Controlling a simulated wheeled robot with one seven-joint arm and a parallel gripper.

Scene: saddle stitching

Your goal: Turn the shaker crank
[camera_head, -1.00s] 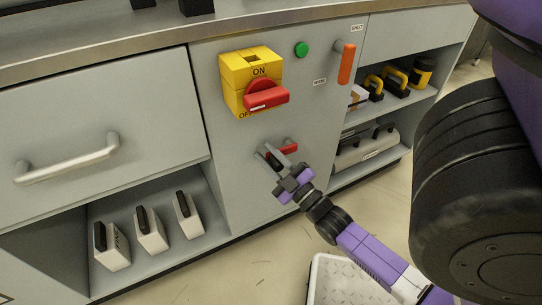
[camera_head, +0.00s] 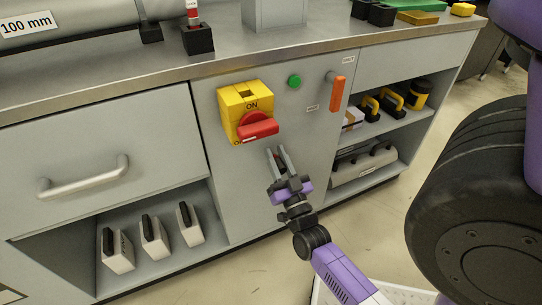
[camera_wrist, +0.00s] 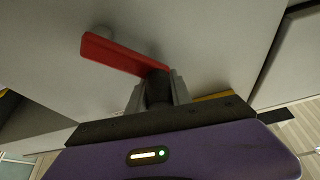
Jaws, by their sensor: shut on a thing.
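The shaker crank is a red flat arm (camera_wrist: 112,52) with a dark, roughly cylindrical handle (camera_wrist: 158,88), seen close up in the wrist view. It sits on the grey cabinet front below the yellow switch box. My gripper (camera_wrist: 158,92) has one finger on each side of the dark handle and is shut on it. The red arm runs from the handle up and left in the wrist view. In the head view my gripper (camera_head: 280,160) reaches the panel from below, and its fingers hide most of the crank; only a little dark red shows between them.
Above the crank is a yellow box (camera_head: 236,95) with a red rotary handle (camera_head: 256,127). A green button (camera_head: 294,81) and an orange lever (camera_head: 337,92) are to its upper right. A drawer handle (camera_head: 84,178) juts out at left. Open shelves flank the panel.

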